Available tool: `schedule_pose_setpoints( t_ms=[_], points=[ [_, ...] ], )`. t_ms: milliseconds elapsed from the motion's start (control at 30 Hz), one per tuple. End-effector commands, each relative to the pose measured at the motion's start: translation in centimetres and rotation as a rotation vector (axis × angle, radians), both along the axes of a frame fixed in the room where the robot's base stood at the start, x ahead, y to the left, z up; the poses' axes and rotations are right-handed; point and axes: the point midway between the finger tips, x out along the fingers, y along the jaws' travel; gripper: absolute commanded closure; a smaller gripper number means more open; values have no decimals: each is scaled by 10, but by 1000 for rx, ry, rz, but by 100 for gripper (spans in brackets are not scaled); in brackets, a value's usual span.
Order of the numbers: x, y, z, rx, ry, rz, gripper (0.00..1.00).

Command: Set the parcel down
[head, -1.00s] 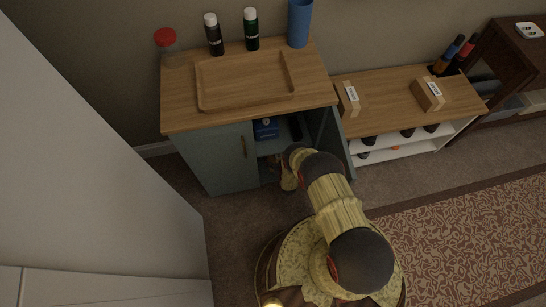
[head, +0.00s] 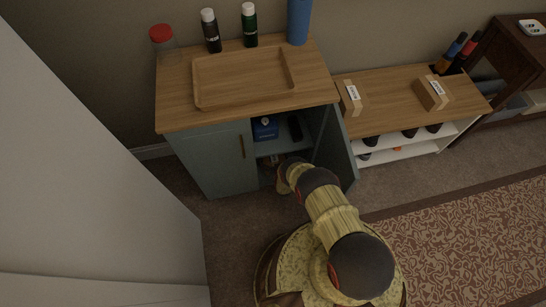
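Two brown cardboard parcels with white labels are in view. One parcel (head: 350,98) stands at the left end of the low wooden shelf top (head: 388,104), beside the cabinet. The other parcel (head: 432,93) rests toward its right end. My arm reaches down and forward to the open right side of the blue-grey cabinet (head: 213,163). My gripper end is low at the cabinet opening, and its fingers are hidden behind my wrist and arm. I cannot tell whether it holds anything.
A wooden tray (head: 243,78) lies on the cabinet top, with a red-lidded jar (head: 164,42), two bottles and a blue cylinder (head: 299,22) behind it. A blue box (head: 265,128) is inside the cabinet. The open door (head: 337,145) stands right of my wrist. A white surface (head: 80,170) fills the left.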

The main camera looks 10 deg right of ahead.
Motion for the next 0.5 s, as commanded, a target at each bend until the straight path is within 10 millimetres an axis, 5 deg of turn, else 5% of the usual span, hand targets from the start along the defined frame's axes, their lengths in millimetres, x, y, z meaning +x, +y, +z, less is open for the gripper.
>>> schedule_pose_setpoints(
  t_ms=[33, 67, 200, 500],
  points=[
    [1, 0, -1, 0, -2, 0, 45],
    [0, 0, -2, 0, 0, 0, 8],
    [0, 0, -2, 0, 0, 0, 1],
    [0, 0, -1, 0, 0, 0, 0]
  ],
)
